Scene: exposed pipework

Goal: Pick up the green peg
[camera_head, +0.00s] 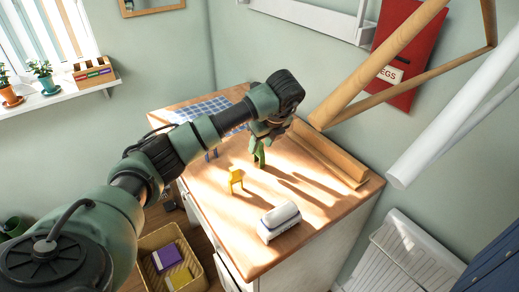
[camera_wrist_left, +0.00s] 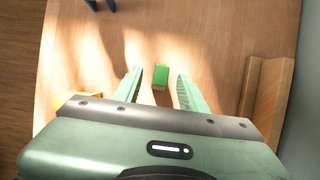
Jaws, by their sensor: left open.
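The green peg (camera_head: 259,159) stands on the wooden worktop (camera_head: 215,210), below my left gripper (camera_head: 262,142). In the left wrist view the peg (camera_wrist_left: 161,76) shows its bright green top between the two pale green fingers of the gripper (camera_wrist_left: 160,84). The fingers are apart, with a gap on each side of the peg. Whether the fingertips reach down to the peg's height is hard to tell. My right gripper is not in view.
A yellow peg-like piece (camera_head: 235,178) stands close by, front left. A blue piece (camera_head: 212,155) is partly behind my arm. A white toaster-like object (camera_head: 279,221) sits at the front. A wooden ledge (camera_head: 330,156) runs along the back right; a thick wooden pipe (camera_head: 380,62) slants above.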

